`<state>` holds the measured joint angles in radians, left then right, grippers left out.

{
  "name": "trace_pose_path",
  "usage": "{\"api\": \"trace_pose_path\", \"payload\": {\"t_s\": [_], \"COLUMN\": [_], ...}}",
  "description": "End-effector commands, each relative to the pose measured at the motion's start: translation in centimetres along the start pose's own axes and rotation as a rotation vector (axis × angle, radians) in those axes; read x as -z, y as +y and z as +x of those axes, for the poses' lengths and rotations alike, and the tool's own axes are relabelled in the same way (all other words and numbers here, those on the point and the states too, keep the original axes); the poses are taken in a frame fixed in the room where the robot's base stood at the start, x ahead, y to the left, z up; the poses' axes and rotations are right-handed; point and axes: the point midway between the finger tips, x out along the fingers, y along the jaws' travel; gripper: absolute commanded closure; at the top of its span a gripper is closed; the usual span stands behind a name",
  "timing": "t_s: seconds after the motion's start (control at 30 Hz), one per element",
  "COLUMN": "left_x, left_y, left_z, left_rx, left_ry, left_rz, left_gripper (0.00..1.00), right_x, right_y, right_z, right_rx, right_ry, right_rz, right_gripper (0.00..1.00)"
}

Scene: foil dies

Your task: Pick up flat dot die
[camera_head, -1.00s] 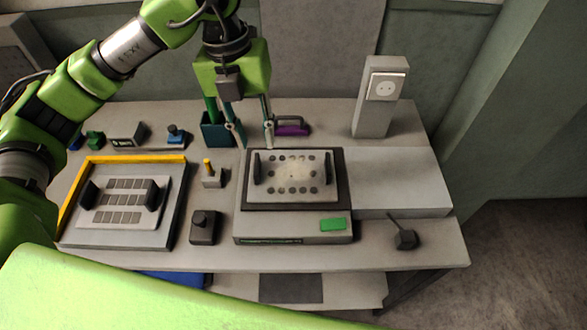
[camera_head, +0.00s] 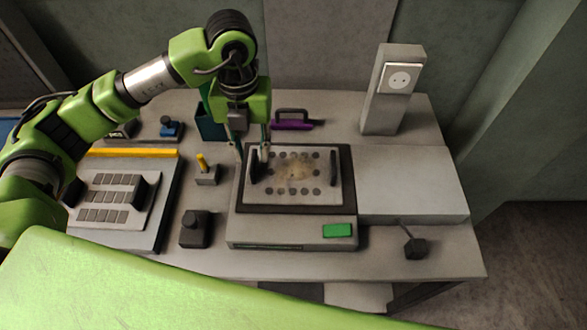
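The flat dot die (camera_head: 318,178) is a light grey plate with dark round dots around a stained, yellowish middle. It lies flat on the dark top of a grey machine (camera_head: 290,228). It has an upright black handle at each end, the left one (camera_head: 255,167) and the right one (camera_head: 333,167). My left gripper (camera_head: 252,156) points down at the left handle with its fingers apart, one on each side of it in the picture. I cannot tell whether the fingers touch the handle. My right gripper is not in view.
Another die (camera_head: 110,222) with rectangular marks lies at the left by a yellow bar (camera_head: 130,153). A yellow lever (camera_head: 202,165) and a dark knob block (camera_head: 194,230) stand between. A purple-handled tool (camera_head: 292,122) lies behind; a socket post (camera_head: 388,100) stands back right.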

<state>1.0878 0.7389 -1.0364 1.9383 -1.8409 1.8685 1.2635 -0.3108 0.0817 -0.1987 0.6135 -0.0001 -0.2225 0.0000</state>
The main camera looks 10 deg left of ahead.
Motion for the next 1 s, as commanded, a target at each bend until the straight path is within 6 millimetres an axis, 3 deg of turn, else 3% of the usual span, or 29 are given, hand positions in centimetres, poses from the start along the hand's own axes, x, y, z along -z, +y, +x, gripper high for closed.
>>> {"api": "trace_pose_path", "payload": {"t_s": [0.2,0.4,0.67,0.77,1.0], "left_x": [0.1,0.0,0.0,0.0,-0.1], "left_y": [0.1,0.0,0.0,0.0,-0.1], "left_z": [2.3,4.9,5.3,5.3,5.1], "left_rx": [-0.003,0.0,0.0,0.0,0.004], "left_ry": [0.006,0.002,0.0,0.0,-0.003], "left_rz": [-0.002,0.0,0.001,0.001,0.001], "left_gripper": [0.72,0.72,0.72,0.98,1.0], "right_x": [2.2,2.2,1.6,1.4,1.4], "right_y": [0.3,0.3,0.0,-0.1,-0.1], "right_z": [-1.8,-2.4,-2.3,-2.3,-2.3], "right_rx": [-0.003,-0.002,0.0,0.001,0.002], "right_ry": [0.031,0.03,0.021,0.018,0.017], "right_rz": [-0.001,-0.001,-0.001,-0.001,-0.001], "right_gripper": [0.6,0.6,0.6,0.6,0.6]}}
